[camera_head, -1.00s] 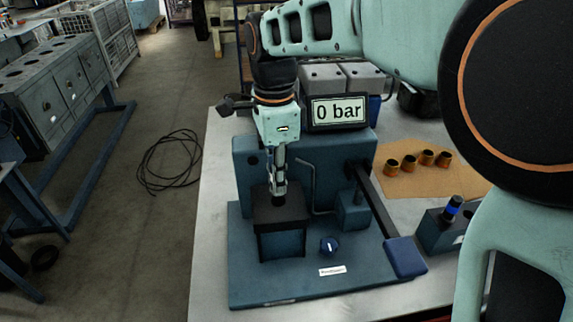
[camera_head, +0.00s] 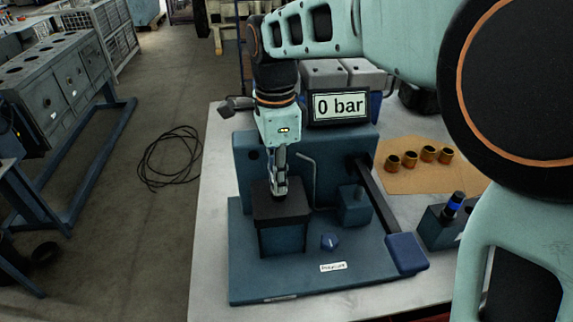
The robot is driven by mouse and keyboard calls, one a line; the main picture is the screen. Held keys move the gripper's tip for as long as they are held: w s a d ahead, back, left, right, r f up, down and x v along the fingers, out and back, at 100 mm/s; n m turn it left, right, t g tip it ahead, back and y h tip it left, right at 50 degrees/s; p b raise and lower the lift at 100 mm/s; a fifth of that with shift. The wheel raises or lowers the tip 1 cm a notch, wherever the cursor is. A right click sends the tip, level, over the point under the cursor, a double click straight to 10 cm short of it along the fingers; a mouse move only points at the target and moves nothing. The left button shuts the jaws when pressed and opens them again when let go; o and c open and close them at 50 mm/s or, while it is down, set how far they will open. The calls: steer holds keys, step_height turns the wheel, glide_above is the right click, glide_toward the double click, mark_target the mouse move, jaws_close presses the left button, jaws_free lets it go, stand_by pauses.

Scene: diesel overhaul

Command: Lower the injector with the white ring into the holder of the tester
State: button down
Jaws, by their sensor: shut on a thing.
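The tester is a blue bench unit with a flat base (camera_head: 360,275) and a display (camera_head: 341,106) reading "0 bar". Its holder (camera_head: 283,238) is a blue block with a black top, at the left of the base. My gripper (camera_head: 279,187) points down right over the black top and is shut on the injector. Only a little grey metal shows around the fingers. I cannot make out the white ring or tell how deep the injector sits in the holder. Another injector with a blue ring (camera_head: 454,204) stands in a dark block (camera_head: 437,231) on the right.
A bent metal pipe (camera_head: 314,180) rises just right of my gripper. A lever with a blue pad (camera_head: 406,253) slopes down at the tester's right. Several brass sleeves (camera_head: 410,160) stand on a brown mat (camera_head: 410,184). The bench top is clear at the left.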

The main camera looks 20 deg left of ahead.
steer(key=shift+f+b, duration=0.35)
steer(key=shift+f, duration=0.3)
stand_by(0.4)
steer(key=c, duration=1.7)
jaws_free()
steer(key=shift+c, duration=0.2)
steer(key=o, duration=0.4)
steer(key=shift+r+p, duration=3.2)
steer(key=shift+r, duration=0.4)
